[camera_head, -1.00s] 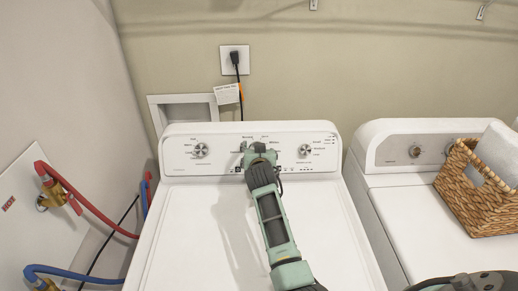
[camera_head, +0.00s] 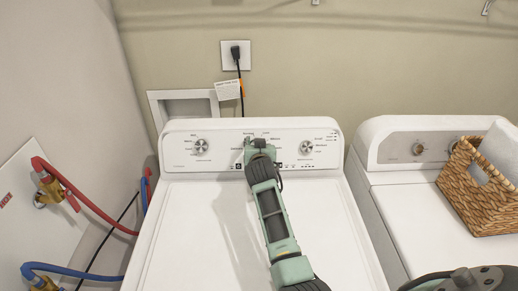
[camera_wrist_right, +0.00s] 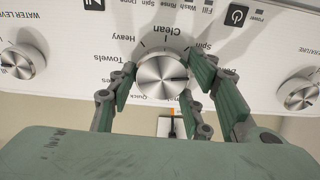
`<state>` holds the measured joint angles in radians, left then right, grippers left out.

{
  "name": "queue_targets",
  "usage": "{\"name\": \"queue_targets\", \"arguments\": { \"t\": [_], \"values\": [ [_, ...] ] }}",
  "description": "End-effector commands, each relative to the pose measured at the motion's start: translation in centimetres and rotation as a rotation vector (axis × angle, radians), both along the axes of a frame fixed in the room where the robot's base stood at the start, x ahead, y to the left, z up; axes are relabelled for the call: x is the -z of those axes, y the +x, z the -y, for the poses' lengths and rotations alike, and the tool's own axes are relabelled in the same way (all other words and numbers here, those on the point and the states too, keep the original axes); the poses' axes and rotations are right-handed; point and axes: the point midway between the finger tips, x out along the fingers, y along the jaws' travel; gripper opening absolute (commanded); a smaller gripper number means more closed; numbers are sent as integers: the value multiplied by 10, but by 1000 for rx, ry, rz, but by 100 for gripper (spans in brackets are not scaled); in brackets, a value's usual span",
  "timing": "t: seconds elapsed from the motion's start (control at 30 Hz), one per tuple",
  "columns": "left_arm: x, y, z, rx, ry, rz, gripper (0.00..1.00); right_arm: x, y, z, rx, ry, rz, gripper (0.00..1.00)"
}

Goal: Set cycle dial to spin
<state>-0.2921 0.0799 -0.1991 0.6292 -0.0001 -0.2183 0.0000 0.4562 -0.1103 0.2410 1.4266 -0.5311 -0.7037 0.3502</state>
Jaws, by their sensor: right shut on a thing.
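The cycle dial (camera_wrist_right: 162,76) is the silver middle knob on the white washer's control panel. In the right wrist view the panel print is upside down. My right gripper (camera_wrist_right: 157,82) has its green fingers on both sides of the dial and is shut on it. The dial's dark mark points to the right in that view, below the word Spin; the label beside it is partly covered by a finger. In the head view my right gripper (camera_head: 259,145) covers the dial at the panel's middle. My left gripper is not in view.
Two other knobs (camera_head: 201,146) (camera_head: 306,147) flank the dial on the washer (camera_head: 180,235). A second white machine (camera_head: 400,200) stands at right with a wicker basket (camera_head: 485,193) on top. Red and blue hoses (camera_head: 95,222) run at left. The washer lid is clear.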

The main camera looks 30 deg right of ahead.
Motion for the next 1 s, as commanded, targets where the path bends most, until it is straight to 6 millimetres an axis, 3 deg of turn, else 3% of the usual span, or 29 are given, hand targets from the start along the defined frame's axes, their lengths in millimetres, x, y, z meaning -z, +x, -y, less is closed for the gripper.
{"name": "queue_targets", "arguments": {
  "t": [0.17, 0.5, 1.0],
  "values": [
    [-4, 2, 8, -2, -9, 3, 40, -2, 0, 2, -12, -31, -12, 19],
    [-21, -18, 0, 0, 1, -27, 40, -6, 1, 3, -103, -203, -94, 19],
    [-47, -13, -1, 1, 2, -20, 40, -7, 2, 3, -257, -490, -229, 19]
  ]
}}
